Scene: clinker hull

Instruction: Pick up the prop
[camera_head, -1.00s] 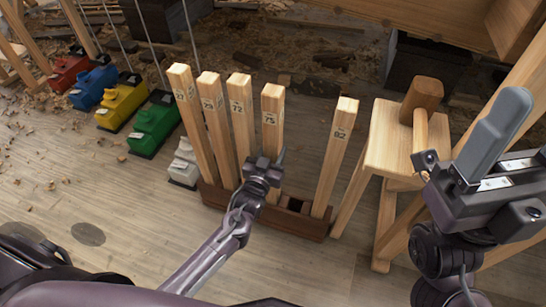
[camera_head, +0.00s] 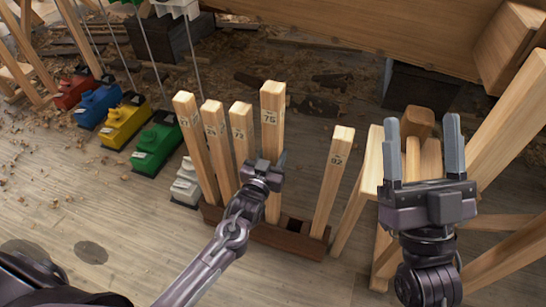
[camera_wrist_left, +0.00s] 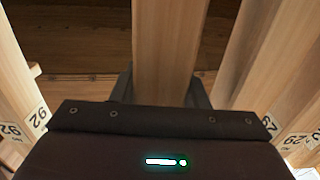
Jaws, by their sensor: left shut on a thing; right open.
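The pale wooden prop marked 75 (camera_head: 272,100) stands upright in the head view, its top higher than the props beside it. My left gripper (camera_head: 270,168) is shut on it at about mid-height. The held prop also shows in the left wrist view (camera_wrist_left: 167,45), between the two fingers. Its foot is close to the dark wooden rack (camera_head: 262,233); I cannot tell whether it is still inside its slot. Other numbered props (camera_head: 243,135) stand to its left, and one marked 92 (camera_head: 331,180) to its right. My right gripper (camera_head: 422,150) is open and empty, fingers upward.
A wooden stool (camera_head: 373,165) with a mallet (camera_head: 418,122) stands right of the rack, partly behind my right gripper. Coloured blocks, including a green one (camera_head: 155,143), stand on the floor at left. Large timbers (camera_head: 400,40) cross the back. The front floor is clear.

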